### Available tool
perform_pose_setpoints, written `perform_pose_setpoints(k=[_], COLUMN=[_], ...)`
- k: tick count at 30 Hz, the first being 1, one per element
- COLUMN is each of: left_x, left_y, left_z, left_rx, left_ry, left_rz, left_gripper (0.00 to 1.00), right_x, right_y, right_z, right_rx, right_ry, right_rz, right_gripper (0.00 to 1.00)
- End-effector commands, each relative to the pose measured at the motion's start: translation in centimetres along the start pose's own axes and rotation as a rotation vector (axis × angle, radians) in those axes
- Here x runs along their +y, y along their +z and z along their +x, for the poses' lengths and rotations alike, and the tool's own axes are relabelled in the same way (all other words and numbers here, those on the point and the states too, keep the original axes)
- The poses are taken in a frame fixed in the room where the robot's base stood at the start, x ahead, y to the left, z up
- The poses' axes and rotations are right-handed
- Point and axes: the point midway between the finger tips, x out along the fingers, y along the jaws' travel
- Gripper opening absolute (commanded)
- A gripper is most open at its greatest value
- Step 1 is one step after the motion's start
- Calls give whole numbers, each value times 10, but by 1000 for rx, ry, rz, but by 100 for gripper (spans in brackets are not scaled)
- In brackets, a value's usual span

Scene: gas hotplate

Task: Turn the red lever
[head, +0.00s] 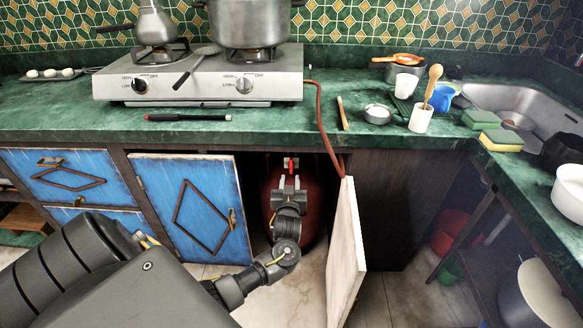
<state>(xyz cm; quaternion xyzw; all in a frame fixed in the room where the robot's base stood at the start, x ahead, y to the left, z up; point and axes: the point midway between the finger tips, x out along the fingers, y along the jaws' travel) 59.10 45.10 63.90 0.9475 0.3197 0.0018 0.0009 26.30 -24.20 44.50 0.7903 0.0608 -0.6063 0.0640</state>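The red lever (291,163) shows as a small red piece at the top of the dark red gas cylinder (311,205), inside the open cabinet under the counter. My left gripper (290,181) reaches into the cabinet, just in front of and below the lever in the picture. Its two fingers look apart, with a gap between them, and nothing shows held. I cannot tell whether a finger touches the lever. My gripper and wrist hide part of the cylinder. My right gripper is out of view.
The cabinet opening has a blue door (190,207) on the left and a pale open door (346,255) on the right. An orange hose (320,115) runs from the gas stove (199,78) down toward the cabinet. The counter (270,122) edge is above my gripper.

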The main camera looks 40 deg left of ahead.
Motion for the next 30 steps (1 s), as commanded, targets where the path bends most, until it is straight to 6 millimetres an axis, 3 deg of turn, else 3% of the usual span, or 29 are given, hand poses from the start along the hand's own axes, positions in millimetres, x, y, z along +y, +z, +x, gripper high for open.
perform_pose_setpoints(k=[18, 30], left_x=[-1, 0], left_y=[2, 1], left_z=[94, 106], left_rx=[-2, -3], left_ry=[0, 1], left_rz=[4, 2], left_gripper=[33, 33], right_x=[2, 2], right_y=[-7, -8], right_z=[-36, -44], right_rx=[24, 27], right_ry=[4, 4], right_rz=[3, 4], right_gripper=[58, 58])
